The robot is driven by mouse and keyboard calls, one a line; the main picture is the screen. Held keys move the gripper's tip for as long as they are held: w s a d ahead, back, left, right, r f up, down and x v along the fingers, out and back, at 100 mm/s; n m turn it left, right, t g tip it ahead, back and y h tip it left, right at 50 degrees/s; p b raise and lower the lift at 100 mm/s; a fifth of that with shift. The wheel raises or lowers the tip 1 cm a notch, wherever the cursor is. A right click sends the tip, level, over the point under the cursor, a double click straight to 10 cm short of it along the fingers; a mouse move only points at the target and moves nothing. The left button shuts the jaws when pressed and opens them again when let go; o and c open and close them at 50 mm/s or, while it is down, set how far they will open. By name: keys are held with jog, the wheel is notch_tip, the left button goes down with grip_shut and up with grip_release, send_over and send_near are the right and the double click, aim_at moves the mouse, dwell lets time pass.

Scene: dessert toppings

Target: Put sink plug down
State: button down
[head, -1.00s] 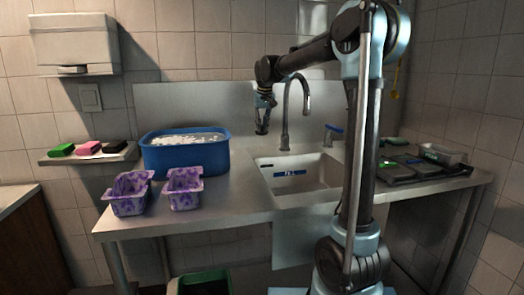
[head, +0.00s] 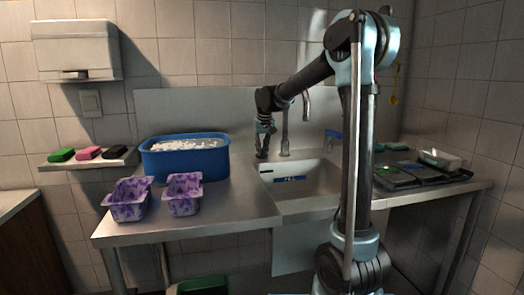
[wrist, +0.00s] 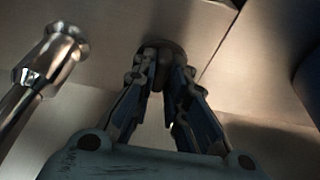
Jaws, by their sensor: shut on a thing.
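My gripper (head: 262,153) is low over the steel counter, just left of the tap and at the back left of the sink. It is shut on the sink plug (wrist: 173,47), a dark round piece at the fingertips in the wrist view. The fingers partly hide the plug. It is at or very close to the counter surface; I cannot tell if it touches. In the head view the plug is a small dark spot under the fingers.
The tap (head: 285,135) stands right beside my gripper. The sink basin (head: 325,178) is in front of it. A blue tub (head: 187,163) stands to the left, with two purple-patterned containers (head: 127,208) in front. Bare counter (head: 235,205) lies between them and the sink.

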jog(key=c, duration=1.6)
grip_release()
jog(key=v, duration=1.2)
jog(key=shift+s, duration=0.1)
jog(key=shift+s, duration=0.1)
